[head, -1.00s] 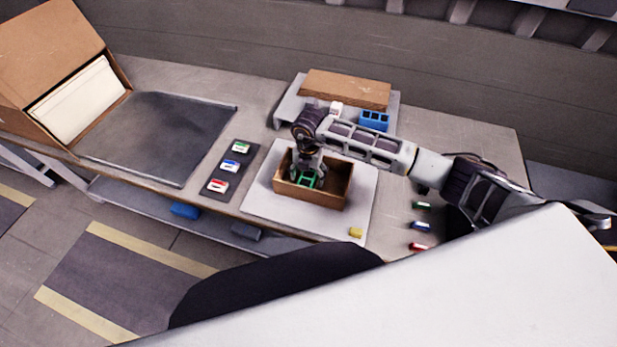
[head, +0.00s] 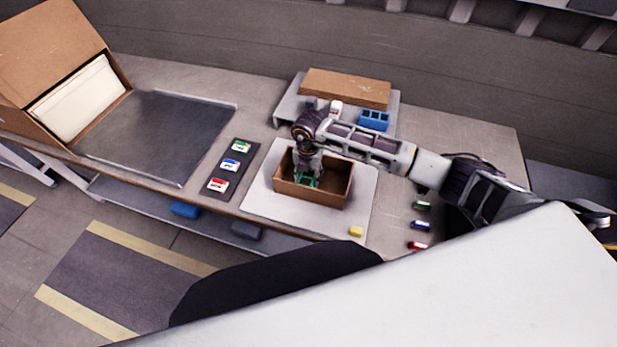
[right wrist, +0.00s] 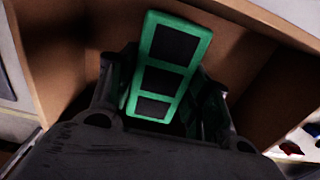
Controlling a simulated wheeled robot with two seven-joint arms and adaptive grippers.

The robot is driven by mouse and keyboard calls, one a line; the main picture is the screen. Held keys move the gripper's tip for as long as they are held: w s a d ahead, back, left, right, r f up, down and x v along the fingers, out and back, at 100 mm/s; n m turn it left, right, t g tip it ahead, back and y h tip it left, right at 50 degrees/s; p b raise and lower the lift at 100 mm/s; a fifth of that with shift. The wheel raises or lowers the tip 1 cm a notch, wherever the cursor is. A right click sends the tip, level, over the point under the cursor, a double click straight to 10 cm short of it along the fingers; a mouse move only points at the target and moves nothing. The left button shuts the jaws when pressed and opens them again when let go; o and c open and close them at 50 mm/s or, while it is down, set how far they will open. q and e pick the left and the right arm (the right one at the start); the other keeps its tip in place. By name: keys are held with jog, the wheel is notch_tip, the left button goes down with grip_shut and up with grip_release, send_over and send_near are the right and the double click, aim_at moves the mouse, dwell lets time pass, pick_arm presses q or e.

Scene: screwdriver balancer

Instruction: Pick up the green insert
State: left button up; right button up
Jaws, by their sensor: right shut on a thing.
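The green insert (head: 306,181), a green frame with dark compartments, is inside the open brown box (head: 328,198) on the light mat. In the right wrist view the insert (right wrist: 168,65) stands between the two fingers of my right gripper (right wrist: 165,100). My right gripper (head: 308,172) reaches down into the box from above and is shut on the insert. The gripper hides part of the insert in the head view, and I cannot tell whether the insert touches the box floor. My left gripper is not in view.
The light mat (head: 262,205) carries the box and a yellow block (head: 356,231). A dark strip with colored cards (head: 230,171) lies left. A blue container (head: 374,119) and cardboard (head: 345,88) are behind. A grey tray (head: 160,130) is at far left.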

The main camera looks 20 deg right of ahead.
aim_at(308, 174)
jog(key=shift+r+b, duration=0.55)
jog(key=shift+r, duration=4.45)
